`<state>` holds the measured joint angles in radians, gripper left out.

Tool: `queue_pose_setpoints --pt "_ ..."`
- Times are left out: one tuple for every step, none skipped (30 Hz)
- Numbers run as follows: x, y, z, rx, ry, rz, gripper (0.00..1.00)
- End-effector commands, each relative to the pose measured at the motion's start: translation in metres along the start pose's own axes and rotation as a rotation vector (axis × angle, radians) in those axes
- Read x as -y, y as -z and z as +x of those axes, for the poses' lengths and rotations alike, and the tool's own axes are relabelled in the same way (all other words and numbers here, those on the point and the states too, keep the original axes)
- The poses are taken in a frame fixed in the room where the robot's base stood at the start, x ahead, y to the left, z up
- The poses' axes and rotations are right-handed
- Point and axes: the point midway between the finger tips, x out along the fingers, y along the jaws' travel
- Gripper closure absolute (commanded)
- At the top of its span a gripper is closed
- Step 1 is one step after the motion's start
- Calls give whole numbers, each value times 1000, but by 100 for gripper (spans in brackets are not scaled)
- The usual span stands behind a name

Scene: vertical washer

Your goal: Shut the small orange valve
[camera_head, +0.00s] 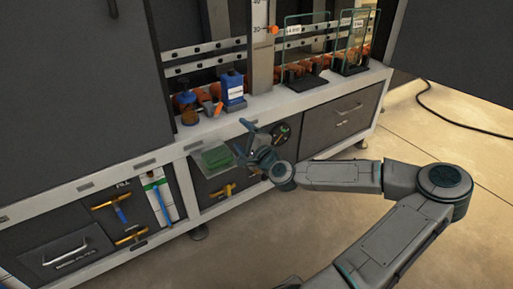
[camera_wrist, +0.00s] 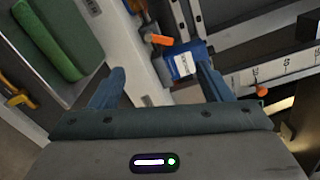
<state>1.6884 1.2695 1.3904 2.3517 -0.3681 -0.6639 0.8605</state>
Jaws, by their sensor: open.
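A small orange handle (camera_head: 213,107), which looks like the small valve, sits on the bench ledge just left of a blue block with a white label (camera_head: 232,91). In the wrist view the orange handle (camera_wrist: 160,39) is upper centre, beside the blue block (camera_wrist: 180,62). My gripper (camera_head: 243,140) is open and empty, in front of the cabinet, below and to the right of the handle. In the wrist view the fingers (camera_wrist: 160,75) are spread apart, with the block and handle beyond them; they appear clear of both.
A green piece (camera_head: 217,158) sits on the lower cabinet front, above a yellow valve handle (camera_head: 222,191). A ruled column (camera_head: 262,45) rises behind the block. Glass-like frames (camera_head: 304,50) stand at right.

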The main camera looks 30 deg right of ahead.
Motion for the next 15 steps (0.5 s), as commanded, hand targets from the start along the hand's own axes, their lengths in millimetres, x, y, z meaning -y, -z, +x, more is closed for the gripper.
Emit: queue_pose_setpoints --pt "3 0 -9 -3 1 2 28" --pt "3 -1 -15 -2 1 2 28" --pt "3 1 -22 -4 1 3 28" --pt "3 0 -28 -3 0 4 28" --pt "3 0 -34 -3 1 3 28" --pt "3 0 -41 -2 1 3 28" --pt "3 0 -46 -3 1 3 28" --pt "3 0 -52 -3 1 2 28" --pt "3 0 -59 -2 1 2 28" --pt "3 0 -64 -3 2 3 28" --pt "3 -1 -69 -2 2 3 28" --pt "3 0 -76 -4 2 2 28" --pt "3 0 -81 -3 2 2 28" --pt "2 0 -86 -3 1 3 28" --pt "2 0 -92 -3 1 4 28"
